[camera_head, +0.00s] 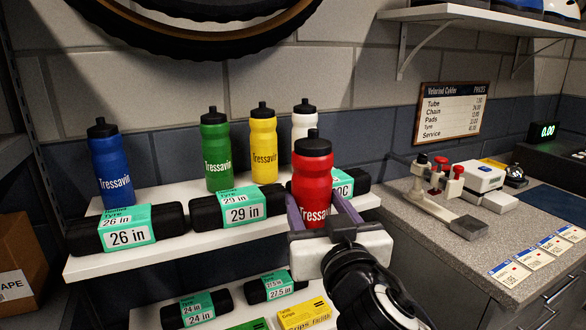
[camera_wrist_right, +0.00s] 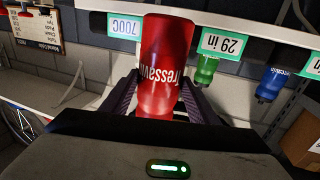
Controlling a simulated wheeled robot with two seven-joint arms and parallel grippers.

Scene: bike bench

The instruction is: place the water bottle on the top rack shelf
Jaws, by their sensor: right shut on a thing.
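A red water bottle (camera_head: 312,185) with a black cap is held upright in my right gripper (camera_head: 324,212), in front of the top rack shelf (camera_head: 240,231). In the right wrist view the red bottle (camera_wrist_right: 165,65) sits between the two purple fingers of the gripper (camera_wrist_right: 162,100). Blue (camera_head: 110,165), green (camera_head: 216,150), yellow (camera_head: 264,145) and white (camera_head: 304,118) bottles stand on the shelf. The red bottle covers part of the white one. I cannot tell if the red bottle's base touches the shelf. My left gripper is not in view.
Boxed tyres (camera_head: 128,229) labelled 26 in, 29 in and 700C line the shelf's front. A lower shelf holds more boxes (camera_head: 196,307). A grey counter (camera_head: 430,228) with a clamp tool (camera_head: 440,200) stands to the right. A wall shelf (camera_head: 480,14) is above it.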

